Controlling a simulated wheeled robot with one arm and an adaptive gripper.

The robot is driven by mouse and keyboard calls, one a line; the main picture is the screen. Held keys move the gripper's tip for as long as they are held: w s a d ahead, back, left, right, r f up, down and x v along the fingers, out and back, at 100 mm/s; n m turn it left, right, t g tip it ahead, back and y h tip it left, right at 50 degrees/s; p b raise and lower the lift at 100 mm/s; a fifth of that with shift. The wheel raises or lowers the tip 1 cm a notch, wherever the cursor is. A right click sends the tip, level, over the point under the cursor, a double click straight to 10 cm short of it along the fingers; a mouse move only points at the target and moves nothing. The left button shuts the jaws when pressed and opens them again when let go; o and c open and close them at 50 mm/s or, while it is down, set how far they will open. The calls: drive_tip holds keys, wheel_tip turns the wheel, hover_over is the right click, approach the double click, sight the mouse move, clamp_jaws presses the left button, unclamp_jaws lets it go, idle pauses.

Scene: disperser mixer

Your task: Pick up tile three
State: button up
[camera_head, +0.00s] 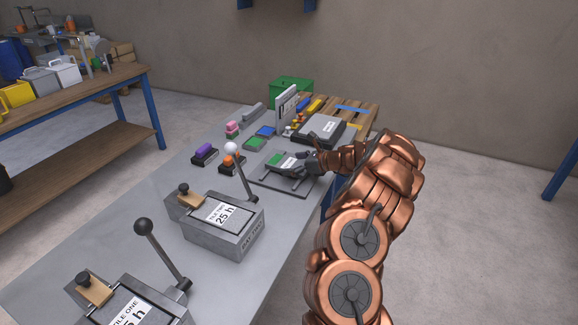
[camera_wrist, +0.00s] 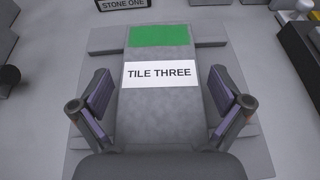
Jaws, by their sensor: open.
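Tile three is a flat grey slab with a green band and a white label reading "TILE THREE" (camera_wrist: 159,74). In the head view tile three (camera_head: 283,161) lies on a dark grey base plate on the grey bench. In the wrist view the plate (camera_wrist: 212,36) shows past the tile's sides. My gripper (camera_wrist: 162,105) is open, with one finger on each side of the tile. Gaps show between the finger pads and the tile's edges. In the head view my gripper (camera_head: 307,164) is at the tile's right end and partly covers it.
Two grey boxes with levers stand nearer on the bench, one labelled "TILE TWO" (camera_head: 222,214), one "TILE ONE" (camera_head: 128,312). A ball-topped lever (camera_head: 243,172) rises left of the plate. A grey device (camera_head: 320,130) and coloured blocks (camera_head: 266,132) lie behind. The front-left bench top (camera_head: 110,235) is clear.

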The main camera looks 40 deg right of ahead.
sight(291, 164)
drive_tip(key=c, duration=1.5)
drive_tip(key=shift+r, duration=0.15)
drive_tip(key=shift+r, duration=1.55)
drive_tip(key=shift+w+r+b, duration=0.15)
drive_tip(key=shift+w+b, duration=0.1)
drive_tip(key=shift+b, duration=0.05)
drive_tip(key=w+a, duration=0.1)
drive_tip(key=w, duration=0.8)
drive_tip(key=w+a+r+b, duration=0.1)
drive_tip(key=w, duration=0.4)
drive_tip(key=shift+w+a+r, duration=0.1)
drive_tip(key=shift+w+a, duration=0.05)
drive_tip(key=shift+a, duration=0.2)
drive_tip(key=shift+w+a+r, duration=0.1)
drive_tip(key=shift+w+a, duration=0.1)
drive_tip(key=shift+w, duration=0.25)
